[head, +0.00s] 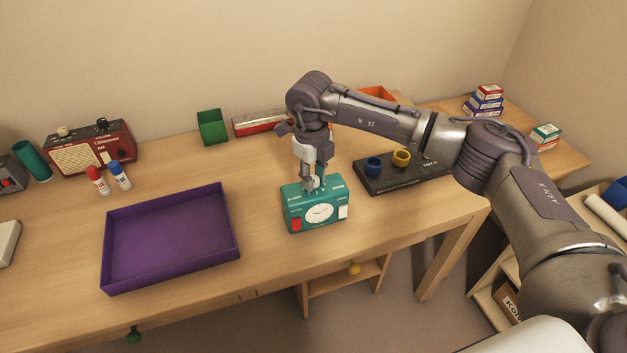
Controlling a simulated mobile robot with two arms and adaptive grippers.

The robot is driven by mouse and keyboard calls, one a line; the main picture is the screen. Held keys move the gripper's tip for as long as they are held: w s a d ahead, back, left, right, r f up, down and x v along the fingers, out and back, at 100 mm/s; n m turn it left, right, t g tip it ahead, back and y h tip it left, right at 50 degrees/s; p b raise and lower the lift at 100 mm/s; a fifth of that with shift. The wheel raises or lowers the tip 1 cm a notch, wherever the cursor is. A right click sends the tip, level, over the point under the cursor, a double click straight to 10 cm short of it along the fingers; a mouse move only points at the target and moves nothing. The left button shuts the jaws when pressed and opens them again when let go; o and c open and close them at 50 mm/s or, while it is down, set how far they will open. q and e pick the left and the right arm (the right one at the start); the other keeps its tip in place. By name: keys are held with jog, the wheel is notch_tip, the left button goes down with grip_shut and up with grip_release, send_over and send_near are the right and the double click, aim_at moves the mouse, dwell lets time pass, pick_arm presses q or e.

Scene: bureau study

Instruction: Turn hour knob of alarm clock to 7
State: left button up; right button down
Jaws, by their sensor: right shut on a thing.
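The alarm clock (315,215) is a teal box with a round white dial on its front, a red patch at the lower left and a white patch at the right. It stands on the wooden desk near the front edge. My right gripper (312,186) points straight down at the clock's top, shut on a small knob there. The fingers hide most of the knob, so its setting cannot be read. My left gripper is not in view.
A purple tray (108,262) lies left of the clock. A black board (405,181) with blue and yellow rings is to the right. Behind are a green box (212,127), a red-and-white box (258,123) and a red radio (92,149). Bare desk surrounds the clock's left side.

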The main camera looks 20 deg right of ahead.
jog(key=shift+n, duration=0.5)
jog(key=shift+b, duration=0.3)
jog(key=c, duration=0.9)
grip_release()
jog(key=shift+o, duration=0.2)
jog(key=shift+r, duration=0.15)
notch_tip(320, 180, up, 12)
jog(key=shift+a, duration=0.15)
jog(key=shift+s, duration=0.1)
